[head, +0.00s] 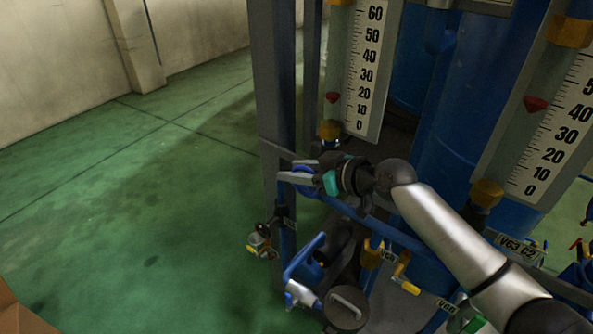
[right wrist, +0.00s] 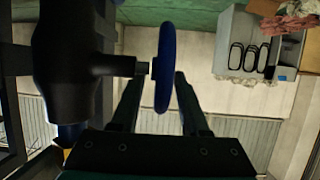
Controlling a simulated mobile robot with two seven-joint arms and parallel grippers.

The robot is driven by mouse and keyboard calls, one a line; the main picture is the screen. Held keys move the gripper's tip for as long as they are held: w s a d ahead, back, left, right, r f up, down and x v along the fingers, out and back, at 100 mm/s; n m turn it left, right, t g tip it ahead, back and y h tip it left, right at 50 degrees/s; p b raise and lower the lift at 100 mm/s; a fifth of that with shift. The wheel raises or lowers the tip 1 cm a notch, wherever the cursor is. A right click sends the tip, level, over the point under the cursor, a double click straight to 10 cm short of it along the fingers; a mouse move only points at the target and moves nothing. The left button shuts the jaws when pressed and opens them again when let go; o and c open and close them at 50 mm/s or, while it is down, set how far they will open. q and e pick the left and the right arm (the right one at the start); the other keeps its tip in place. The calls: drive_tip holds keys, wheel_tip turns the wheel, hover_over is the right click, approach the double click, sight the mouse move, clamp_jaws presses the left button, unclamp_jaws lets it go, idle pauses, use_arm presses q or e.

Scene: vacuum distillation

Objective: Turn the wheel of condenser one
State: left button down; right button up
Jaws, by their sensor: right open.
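A blue hand wheel (head: 308,184) sits on the pipework at the front of the apparatus frame. In the right wrist view the wheel (right wrist: 163,60) shows edge-on, joined by a short stem to a dark valve body (right wrist: 72,60). My right gripper (head: 291,171) is open, with its fingers at the wheel. In the right wrist view the gripper (right wrist: 157,80) has one finger on each side of the wheel's lower rim, with a gap at least on the right. I cannot read a label naming condenser one. My left gripper is not in view.
Scale columns (head: 365,70) and blue vessels (head: 470,100) stand behind my right arm. A blue bent handle (head: 304,258) and yellow-handled valves (head: 405,284) lie below the wheel. A label reading VG3 C2 (head: 515,248) is at right. The green floor (head: 130,210) at left is clear.

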clamp_jaws()
idle(0.3)
idle(0.3)
